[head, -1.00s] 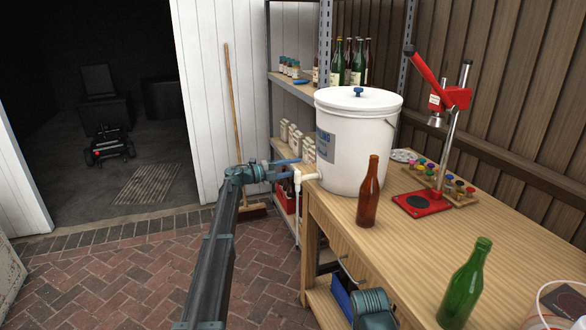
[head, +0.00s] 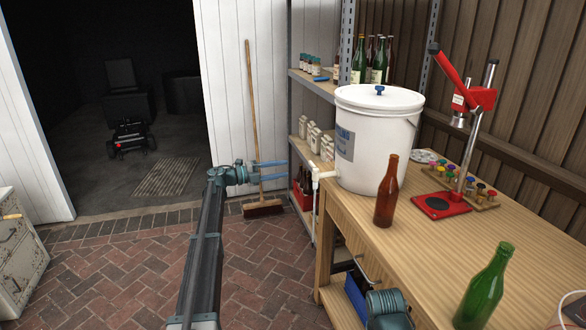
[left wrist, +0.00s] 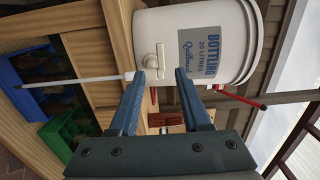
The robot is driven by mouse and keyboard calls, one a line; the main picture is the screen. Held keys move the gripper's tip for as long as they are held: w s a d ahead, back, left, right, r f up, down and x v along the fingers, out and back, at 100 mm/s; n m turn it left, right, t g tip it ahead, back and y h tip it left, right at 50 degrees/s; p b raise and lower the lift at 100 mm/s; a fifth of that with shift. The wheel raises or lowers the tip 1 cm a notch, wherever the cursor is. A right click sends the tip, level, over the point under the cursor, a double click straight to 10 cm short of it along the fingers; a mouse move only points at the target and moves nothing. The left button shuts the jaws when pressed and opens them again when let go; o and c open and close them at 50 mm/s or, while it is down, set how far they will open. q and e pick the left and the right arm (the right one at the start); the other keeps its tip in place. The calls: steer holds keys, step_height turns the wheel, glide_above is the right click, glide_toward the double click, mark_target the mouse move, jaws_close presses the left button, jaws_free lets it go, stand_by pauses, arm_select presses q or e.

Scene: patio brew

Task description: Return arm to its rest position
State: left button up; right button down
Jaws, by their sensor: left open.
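My left arm reaches up from the bottom in the head view. Its gripper (head: 287,171) is open and empty, the two blue fingers apart and pointing right. The fingertips are left of the spigot and white tube (head: 314,190) on the white bottling bucket (head: 375,145), with a small gap in the picture. In the left wrist view, the open fingers (left wrist: 161,74) point toward the bucket (left wrist: 205,35), which shows sideways with its white tap (left wrist: 153,60). Nothing is between the fingers. My right gripper is not in view.
A brown bottle (head: 386,195), a green bottle (head: 484,290) and a red capper (head: 445,203) stand on the wooden bench (head: 420,255). Metal shelves (head: 315,85) and a broom (head: 252,120) are behind my gripper. Open brick floor (head: 120,280) lies left of my arm.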

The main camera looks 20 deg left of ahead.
arm_select(q)
steer(key=shift+v, duration=0.8)
